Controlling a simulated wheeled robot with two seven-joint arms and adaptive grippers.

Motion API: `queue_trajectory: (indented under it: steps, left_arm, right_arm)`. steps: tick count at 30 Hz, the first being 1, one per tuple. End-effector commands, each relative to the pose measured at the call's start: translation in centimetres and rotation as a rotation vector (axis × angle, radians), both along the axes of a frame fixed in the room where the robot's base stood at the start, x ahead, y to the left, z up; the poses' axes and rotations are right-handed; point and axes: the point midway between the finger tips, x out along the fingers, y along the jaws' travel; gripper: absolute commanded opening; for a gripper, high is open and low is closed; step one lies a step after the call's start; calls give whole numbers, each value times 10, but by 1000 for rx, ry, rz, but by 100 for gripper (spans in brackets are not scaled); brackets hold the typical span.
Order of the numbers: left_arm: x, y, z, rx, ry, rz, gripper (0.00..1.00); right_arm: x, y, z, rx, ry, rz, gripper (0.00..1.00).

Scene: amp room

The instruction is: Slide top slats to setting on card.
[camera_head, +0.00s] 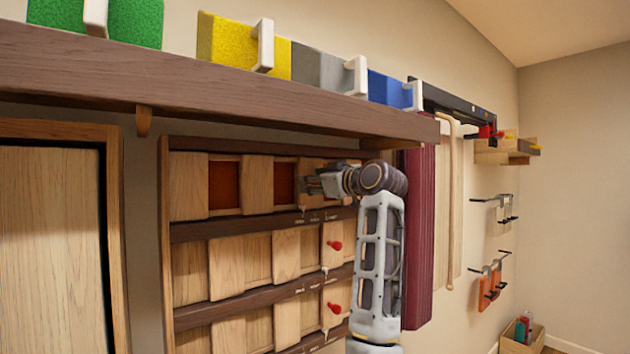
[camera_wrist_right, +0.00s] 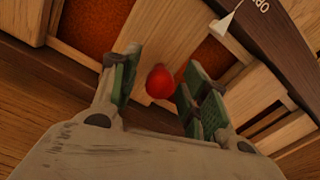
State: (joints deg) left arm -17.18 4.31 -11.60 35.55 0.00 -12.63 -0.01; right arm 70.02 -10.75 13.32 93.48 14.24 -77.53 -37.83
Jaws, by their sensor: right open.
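The top row of wooden slats (camera_head: 258,185) is in a wall frame under a dark shelf, with dark red gaps between slats. My right gripper (camera_head: 308,183) is at the right part of this row and covers some of it. In the right wrist view, the right gripper (camera_wrist_right: 160,72) is open, with a red knob (camera_wrist_right: 160,82) on a slat (camera_wrist_right: 160,35) between its fingers. Neither finger clearly touches the knob. A white pointer (camera_wrist_right: 222,25) and partly cut-off lettering show beside that slat. I cannot make out a setting card. My left gripper is not in view.
The dark shelf (camera_head: 200,82) overhangs the slats closely, carrying colored blocks with white handles. Two lower slat rows have red knobs (camera_head: 335,245). A maroon panel (camera_head: 418,235) hangs right of my arm. A wooden panel (camera_head: 50,240) is at left.

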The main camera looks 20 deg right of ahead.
Motion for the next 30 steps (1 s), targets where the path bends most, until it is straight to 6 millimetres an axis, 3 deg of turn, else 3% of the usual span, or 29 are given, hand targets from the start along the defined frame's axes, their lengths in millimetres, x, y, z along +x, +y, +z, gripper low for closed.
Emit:
queue_trajectory:
  steps: [6, 17, 30]
  left_arm:
    - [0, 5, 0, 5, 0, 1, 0]
    - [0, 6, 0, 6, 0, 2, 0]
    - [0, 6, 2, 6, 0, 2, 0]
  right_arm:
    - [0, 0, 0, 0, 0, 0, 45]
    - [0, 0, 0, 0, 0, 1, 0]
    - [4, -9, -1, -1, 2, -1, 0]
